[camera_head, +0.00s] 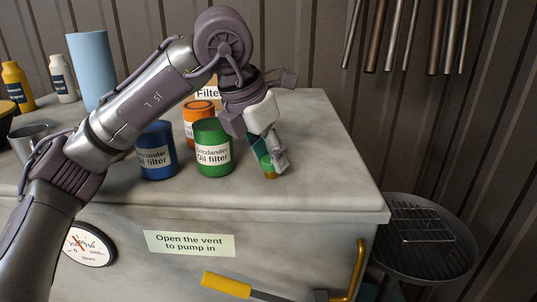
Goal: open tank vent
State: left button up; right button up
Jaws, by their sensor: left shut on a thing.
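The tank (330,205) is a large pale grey block with a flat top. A label on its front (189,243) reads "Open the vent to pump in". A small green vent knob (267,164) with an orange-brown base stands on the tank's top, right of the oil filters. My left gripper (270,163) reaches down from above and is shut on this knob; its fingers hide part of it. Whether the vent is open or shut cannot be told. My right gripper is not in view.
Green (212,148), blue (156,151) and orange (197,112) oil filters stand close left of my gripper. A light blue cylinder (90,70), bottles and a metal cup (31,143) are farther left. A yellow-handled lever (227,285) and a gauge (88,245) are on the front.

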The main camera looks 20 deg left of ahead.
pick_arm(q)
jog(key=o, duration=1.1)
jog(key=shift+o, duration=0.2)
jog(key=v, duration=1.2)
